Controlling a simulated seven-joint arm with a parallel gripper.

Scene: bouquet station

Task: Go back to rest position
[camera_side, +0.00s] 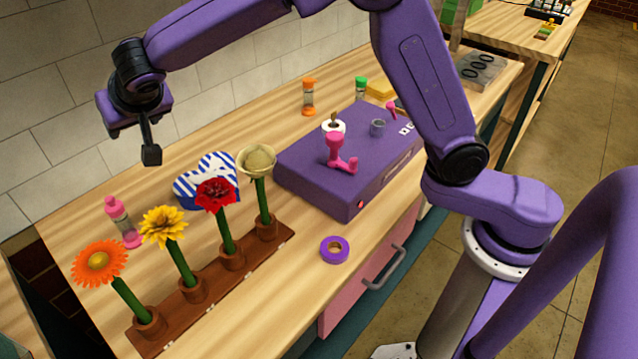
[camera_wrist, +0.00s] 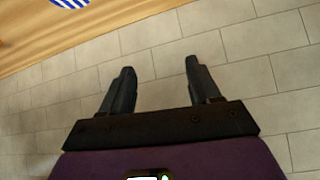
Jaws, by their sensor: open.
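My gripper (camera_side: 150,153) is raised at the upper left in the side view, above the far left part of the table and in front of the tiled wall. In the wrist view, its two dark fingers (camera_wrist: 156,85) stand apart with nothing between them. Below and to the right of it in the side view, a brown wooden rack (camera_side: 212,303) holds an orange flower (camera_side: 99,262), a yellow flower (camera_side: 164,227), a red flower (camera_side: 216,195) and a cream flower (camera_side: 257,160) upright. The gripper is clear of them all.
A pink bottle (camera_side: 122,222) and a blue-striped heart box (camera_side: 190,185) stand behind the flowers. A purple case (camera_side: 310,180) with a pink tool (camera_side: 337,152) and a purple tape roll (camera_side: 335,249) are to the right. The tiled wall (camera_side: 60,110) runs behind the table.

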